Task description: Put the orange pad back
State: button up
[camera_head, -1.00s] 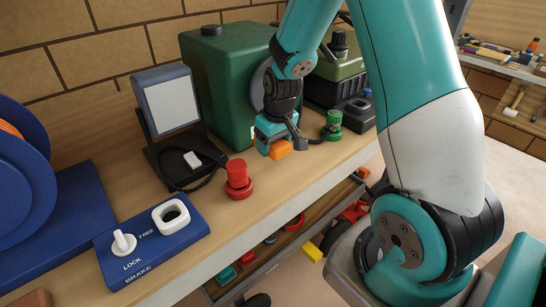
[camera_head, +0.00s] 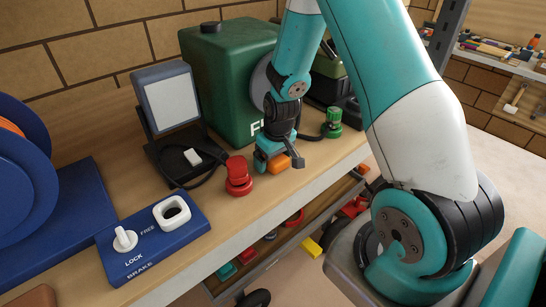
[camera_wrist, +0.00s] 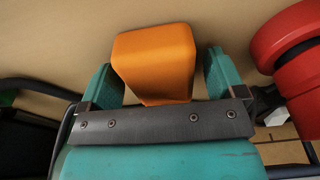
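The orange pad (camera_head: 279,162) is a small rounded block. I cannot tell whether the pad touches the bench.
A green tank (camera_head: 228,80) stands behind, and a green fitting (camera_head: 332,122) to the right. A tilted screen (camera_head: 171,100) and a blue brake panel (camera_head: 155,235) are to the left. An open drawer (camera_head: 262,262) with several coloured parts lies below the bench edge.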

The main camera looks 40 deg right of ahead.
aim_at(277, 159)
jog(key=shift+r, duration=0.1)
jog(key=shift+r, duration=0.6)
notch_tip(277, 159, up, 10)
jog(key=s+b, duration=0.1)
jog(key=s, duration=0.1)
jog(key=s+a+r+n+y, duration=0.15)
jog(key=s+a+r, duration=0.25)
jog(key=a, duration=0.4)
jog(key=s+a+r+n+y, duration=0.1)
jog(key=s+a+r+n, duration=0.1)
jog(key=s+a+r, duration=0.35)
jog(key=s+a+r+n+g+y, duration=0.1)
jog(key=s+a+r+n, duration=0.1)
jog(key=s+a, duration=0.7)
jog(key=shift+s+r+n+g+y, duration=0.15)
jog(key=shift+s+n+g+y, duration=0.25)
jog(key=shift+s+n, duration=0.35)
